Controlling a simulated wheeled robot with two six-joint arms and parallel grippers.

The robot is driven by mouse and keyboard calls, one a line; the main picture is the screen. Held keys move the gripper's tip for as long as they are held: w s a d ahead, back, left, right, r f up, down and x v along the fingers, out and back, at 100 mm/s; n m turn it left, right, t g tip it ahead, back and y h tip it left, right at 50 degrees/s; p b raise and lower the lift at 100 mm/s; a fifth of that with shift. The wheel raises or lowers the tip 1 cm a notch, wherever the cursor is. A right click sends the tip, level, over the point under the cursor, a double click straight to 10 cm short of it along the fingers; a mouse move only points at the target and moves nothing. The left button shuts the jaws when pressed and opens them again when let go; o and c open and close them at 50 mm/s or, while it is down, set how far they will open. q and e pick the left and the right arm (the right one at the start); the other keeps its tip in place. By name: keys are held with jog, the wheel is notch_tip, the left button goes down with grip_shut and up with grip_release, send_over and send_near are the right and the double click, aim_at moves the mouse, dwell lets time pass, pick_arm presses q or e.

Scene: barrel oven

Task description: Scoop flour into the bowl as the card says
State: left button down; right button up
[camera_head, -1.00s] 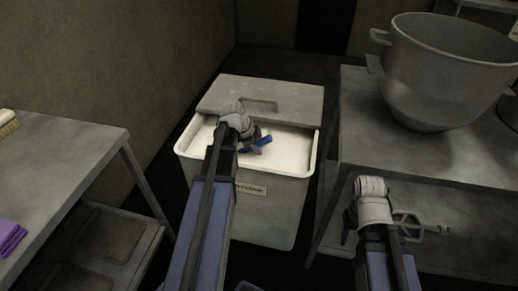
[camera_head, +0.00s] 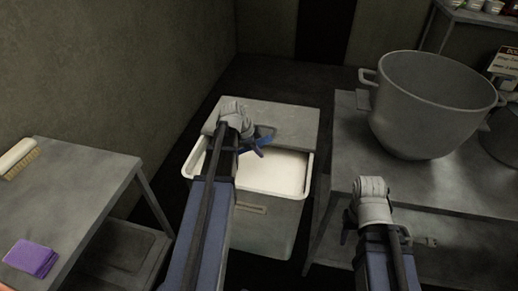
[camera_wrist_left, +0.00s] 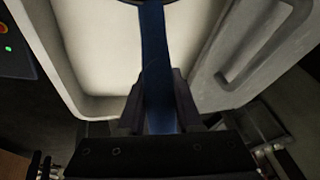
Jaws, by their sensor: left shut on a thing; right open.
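My left gripper (camera_head: 252,144) is shut on a blue handle, which also shows in the left wrist view (camera_wrist_left: 157,62). The handle reaches to a dark rounded edge at the top of that view; the rest of the tool is out of sight. It is above the open bin (camera_head: 250,196) of white flour (camera_head: 275,172), near the lid's front edge. The large grey metal bowl (camera_head: 425,110) stands on the right table. A card (camera_head: 503,62) stands behind it, too small to read. My right gripper (camera_head: 375,232) is open and empty in front of the right table.
The bin's lid (camera_head: 290,123) covers its back half. The left table (camera_head: 85,185) carries a brush (camera_head: 18,160) and a purple cloth (camera_head: 32,257). A metal pot (camera_head: 503,135) stands right of the bowl. Dark floor lies between bin and tables.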

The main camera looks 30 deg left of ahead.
pick_arm(q)
notch_tip(320, 180, up, 10)
jog(key=p, duration=0.8)
jog(key=shift+f, duration=0.35)
